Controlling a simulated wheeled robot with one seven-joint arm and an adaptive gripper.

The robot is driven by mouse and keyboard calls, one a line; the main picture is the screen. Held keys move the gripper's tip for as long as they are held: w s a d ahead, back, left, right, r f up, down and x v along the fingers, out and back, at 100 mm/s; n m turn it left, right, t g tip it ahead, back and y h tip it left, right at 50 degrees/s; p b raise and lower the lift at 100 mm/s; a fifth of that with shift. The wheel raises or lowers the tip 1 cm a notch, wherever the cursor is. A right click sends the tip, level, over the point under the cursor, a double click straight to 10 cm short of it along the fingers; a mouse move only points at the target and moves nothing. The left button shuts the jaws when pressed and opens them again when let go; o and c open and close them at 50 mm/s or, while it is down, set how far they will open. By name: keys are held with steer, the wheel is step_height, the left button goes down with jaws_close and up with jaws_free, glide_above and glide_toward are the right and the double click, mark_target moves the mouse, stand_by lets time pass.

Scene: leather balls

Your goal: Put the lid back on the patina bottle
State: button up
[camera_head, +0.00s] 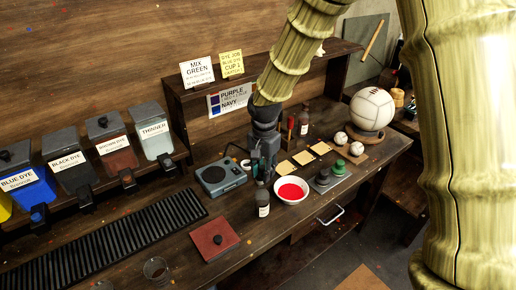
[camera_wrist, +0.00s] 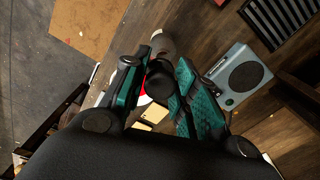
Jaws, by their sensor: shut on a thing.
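My gripper (camera_head: 263,176) points down over the workbench, just left of the bowl of red dye. In the wrist view my gripper (camera_wrist: 158,84) is shut on a round black lid (camera_wrist: 158,86) between its green-padded fingers. A small dark bottle with a pale label (camera_head: 263,204), which looks like the patina bottle, stands upright on the bench just below and in front of my gripper. A greyish rounded shape at the top of the wrist view (camera_wrist: 163,45) may be this bottle. Its label is too small to read. Whether lid and bottle touch I cannot tell.
The bowl of red dye (camera_head: 291,190) stands close at the right. A grey-blue scale (camera_head: 220,176) is at the left, with a dark red square pad (camera_head: 214,240) in front. A brown bottle (camera_head: 303,120) stands behind. A white ball (camera_head: 371,108) sits at the right.

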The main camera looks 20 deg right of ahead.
mark_target(262, 174)
steer(key=shift+w+d+r, duration=0.1)
steer(key=shift+w+r, duration=0.2)
steer(key=shift+r, duration=0.35)
steer(key=shift+a+f+b, duration=0.2)
steer(key=shift+f+b, duration=0.65)
steer(key=shift+f, duration=0.25)
steer(key=shift+f+b, duration=0.9)
steer(key=shift+f, duration=0.25)
steer(key=shift+f+b, duration=0.3)
steer(key=shift+f, duration=0.6)
steer(key=shift+p, duration=0.45)
steer(key=shift+f+p, duration=0.15)
steer(key=shift+p, duration=0.25)
stand_by(0.5)
steer(key=o, duration=1.4)
